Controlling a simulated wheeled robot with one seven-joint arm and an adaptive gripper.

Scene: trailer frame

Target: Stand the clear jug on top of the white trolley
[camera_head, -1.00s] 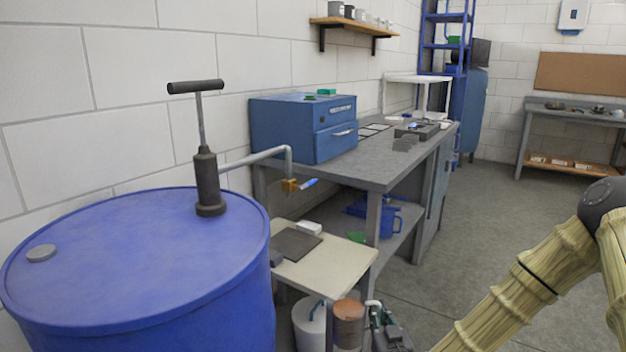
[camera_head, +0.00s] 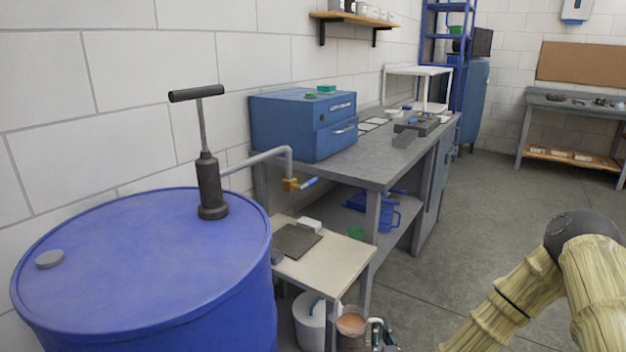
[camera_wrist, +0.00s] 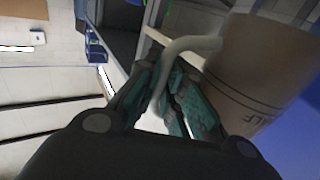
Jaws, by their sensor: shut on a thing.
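The clear jug (camera_head: 351,336) with brown contents shows at the bottom edge of the head view, its lower part cut off. In the wrist view the jug (camera_wrist: 265,70) is on the right, with printed marks on its side. My gripper (camera_wrist: 178,92) is shut on its pale curved handle. In the head view my gripper (camera_head: 384,338) is only partly seen beside the jug.
A grey pad (camera_head: 296,240) and a small white block (camera_head: 309,225) lie on the stand's top; its front part is bare. A blue drum with a pump (camera_head: 212,190) is at left. A white bucket (camera_head: 309,320) is below. The grey bench (camera_head: 378,172) is behind.

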